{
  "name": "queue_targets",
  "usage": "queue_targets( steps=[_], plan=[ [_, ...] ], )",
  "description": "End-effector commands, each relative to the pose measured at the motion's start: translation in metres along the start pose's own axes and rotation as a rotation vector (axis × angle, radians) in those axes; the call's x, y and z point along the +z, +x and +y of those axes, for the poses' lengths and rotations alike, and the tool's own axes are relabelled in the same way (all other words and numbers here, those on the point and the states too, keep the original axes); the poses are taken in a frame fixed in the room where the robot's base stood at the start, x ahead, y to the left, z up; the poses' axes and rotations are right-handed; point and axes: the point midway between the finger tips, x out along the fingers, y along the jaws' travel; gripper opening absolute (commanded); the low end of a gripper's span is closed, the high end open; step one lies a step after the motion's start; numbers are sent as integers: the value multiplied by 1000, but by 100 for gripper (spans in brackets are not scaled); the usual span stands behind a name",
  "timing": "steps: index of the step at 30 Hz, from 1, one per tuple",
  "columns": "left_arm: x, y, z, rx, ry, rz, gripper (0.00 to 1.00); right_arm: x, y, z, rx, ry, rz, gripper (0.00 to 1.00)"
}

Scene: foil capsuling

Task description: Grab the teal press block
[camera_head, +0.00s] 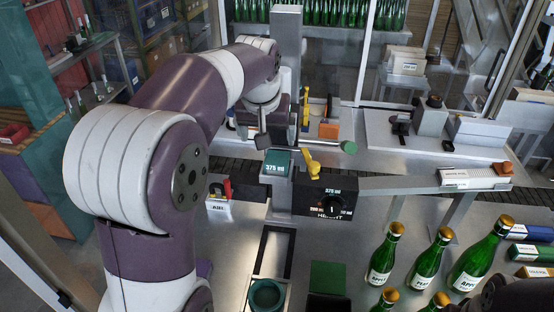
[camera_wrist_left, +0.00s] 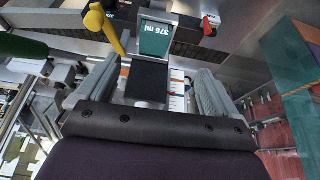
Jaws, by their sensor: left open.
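The teal press block (camera_head: 277,163) carries a "375 ml" label and sits at the grey press column in the middle of the head view. In the left wrist view the teal press block (camera_wrist_left: 156,38) shows at the top, beyond the fingertips. My left gripper (camera_wrist_left: 158,74) is open, with one grey finger on each side and the block ahead of the gap. A dark block-like part shows between the fingers and the teal face. In the head view my left gripper (camera_head: 272,134) is just behind and above the block, partly hidden by my arm. My right gripper is not clearly seen.
A yellow lever (camera_head: 313,165) and a black height dial box (camera_head: 326,200) stand right of the block. Green bottles (camera_head: 425,260) with gold tops stand at the lower right. A teal round cup (camera_head: 266,293) lies in front. A padlock-like red-handled item (camera_head: 221,200) is at left.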

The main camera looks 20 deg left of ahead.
Motion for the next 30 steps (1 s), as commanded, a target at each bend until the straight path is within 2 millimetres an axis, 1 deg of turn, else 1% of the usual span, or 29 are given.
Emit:
queue_targets(
  steps=[2,5,6,9,12,14,17,19,21,24,27,30],
  plan=[
    [6,4,-2,0,2,-7,94,0,3,0,0,0,0,0],
    [12,30,-1,1,9,-18,94,3,22,0,0,0,0,0],
    [12,42,-1,2,12,-16,94,4,32,0,0,0,0,0],
    [12,65,0,2,12,-16,94,6,49,0,0,0,-1,0],
    [10,78,0,2,12,-15,94,7,58,0,0,0,-1,0],
    [9,81,0,2,12,-14,94,7,59,0,0,0,-1,0],
    [7,91,3,2,13,-17,94,7,55,0,0,0,0,0],
    [4,98,6,1,14,-20,94,5,41,0,0,0,-1,0],
    [4,113,8,1,13,-19,94,4,36,0,0,0,1,0],
    [4,127,8,1,12,-16,94,4,33,0,0,0,0,0],
    [5,132,8,1,12,-15,94,4,34,0,0,0,0,0],
    [6,132,8,2,12,-14,94,4,35,0,0,0,0,0]
  ],
)
